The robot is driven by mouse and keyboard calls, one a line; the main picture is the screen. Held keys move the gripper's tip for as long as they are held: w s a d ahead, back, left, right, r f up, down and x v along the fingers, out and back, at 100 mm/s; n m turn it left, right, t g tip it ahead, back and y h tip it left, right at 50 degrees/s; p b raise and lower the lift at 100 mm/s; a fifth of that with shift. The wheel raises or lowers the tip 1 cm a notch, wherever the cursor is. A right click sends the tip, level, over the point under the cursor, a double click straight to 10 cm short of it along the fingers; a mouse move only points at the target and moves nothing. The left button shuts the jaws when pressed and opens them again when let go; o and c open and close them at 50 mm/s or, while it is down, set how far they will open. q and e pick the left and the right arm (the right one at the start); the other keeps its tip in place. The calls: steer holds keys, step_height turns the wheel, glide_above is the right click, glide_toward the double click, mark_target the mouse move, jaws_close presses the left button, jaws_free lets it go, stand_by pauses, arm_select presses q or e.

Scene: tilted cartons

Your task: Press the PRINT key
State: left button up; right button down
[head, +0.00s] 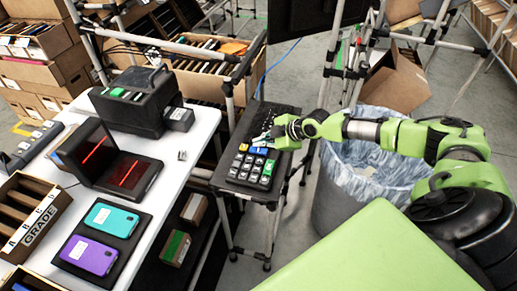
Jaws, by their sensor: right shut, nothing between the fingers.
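A black keypad (240,180) with white, blue, yellow and green keys lies on a small stand in the middle of the head view. The lettering on its keys is too small to read, so I cannot tell which one is PRINT. My right gripper (274,133) is shut and empty. It is over the far part of the keypad, above the key rows, and hides some of the surface there. I cannot tell whether its fingertips touch a key. My left gripper is not in view.
A white table (188,152) on the left holds a black label printer (135,105), a scanner with red lines (128,174), and teal (112,219) and purple (88,256) phones. A lined bin (345,205) stands right of the keypad. Metal rails surround the stand.

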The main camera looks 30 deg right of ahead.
mark_target(260, 151)
steer(key=shift+r+p, duration=1.45)
steer(key=shift+r, duration=0.9)
